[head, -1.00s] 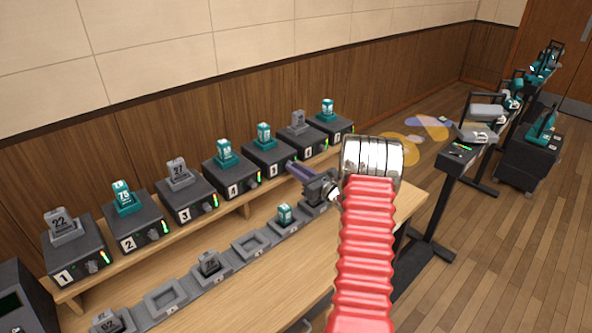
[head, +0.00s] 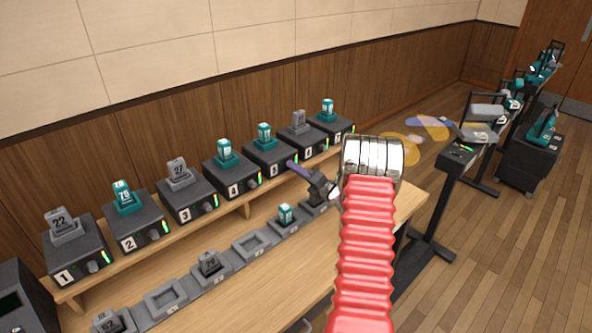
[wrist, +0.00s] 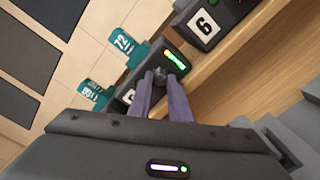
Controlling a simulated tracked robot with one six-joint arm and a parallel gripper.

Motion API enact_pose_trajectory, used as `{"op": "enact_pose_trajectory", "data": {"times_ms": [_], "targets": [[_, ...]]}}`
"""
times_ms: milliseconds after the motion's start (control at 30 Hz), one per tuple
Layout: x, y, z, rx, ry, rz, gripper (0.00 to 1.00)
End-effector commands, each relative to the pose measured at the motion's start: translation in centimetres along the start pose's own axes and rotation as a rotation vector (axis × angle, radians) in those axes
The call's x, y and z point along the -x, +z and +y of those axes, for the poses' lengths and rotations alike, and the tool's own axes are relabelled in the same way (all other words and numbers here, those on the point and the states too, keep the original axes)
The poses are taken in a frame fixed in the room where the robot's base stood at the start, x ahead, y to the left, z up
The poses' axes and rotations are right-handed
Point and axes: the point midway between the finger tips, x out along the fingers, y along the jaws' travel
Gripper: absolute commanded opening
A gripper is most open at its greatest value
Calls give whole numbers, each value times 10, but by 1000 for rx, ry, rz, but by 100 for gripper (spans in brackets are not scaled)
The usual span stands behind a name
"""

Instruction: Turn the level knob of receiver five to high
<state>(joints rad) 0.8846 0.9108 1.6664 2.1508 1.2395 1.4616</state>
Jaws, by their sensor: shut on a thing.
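Receiver five (head: 266,156) is a dark box with a teal pack on top, on the wooden shelf in the head view. In the wrist view it shows as the box (wrist: 152,58) with a bar meter (wrist: 177,60) lit green to yellow-orange. Its level knob (wrist: 160,72) is dark and lies between my fingertips. My gripper (wrist: 160,79) has two purple fingers shut on that knob. In the head view my gripper (head: 291,164) is at the front of receiver five, and the knob is hidden there. The number label is partly covered by a finger in the wrist view.
Receiver four (head: 230,176) stands to the left and receiver six (head: 306,139) to the right, close by. A row of grey cradles (head: 252,246) runs along the table in front. My red arm sleeve covers the right part of the table.

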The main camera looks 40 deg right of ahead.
Motion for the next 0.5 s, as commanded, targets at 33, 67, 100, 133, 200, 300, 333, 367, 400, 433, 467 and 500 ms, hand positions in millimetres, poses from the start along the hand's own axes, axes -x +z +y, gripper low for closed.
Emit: {"op": "enact_pose_trajectory", "data": {"times_ms": [33,67,100,133,200,300,333,367,400,433,467,500], "targets": [[2,-4,-6,-49,-13,4,0],[2,-4,-6,-78,-13,4,0],[2,-4,-6,-116,-13,4,0],[2,-4,-6,-144,-13,4,0],[2,-4,-6,-210,-14,4,0],[2,-4,-6,-301,-14,3,0],[2,-5,-6,-327,-14,3,0],[2,-5,-6,-352,-14,3,0],[2,-5,-5,-383,-14,3,0],[2,-5,-5,-405,-14,3,0],[2,-5,-5,-426,-14,3,0],[2,-5,-5,-453,-14,3,0]]}}
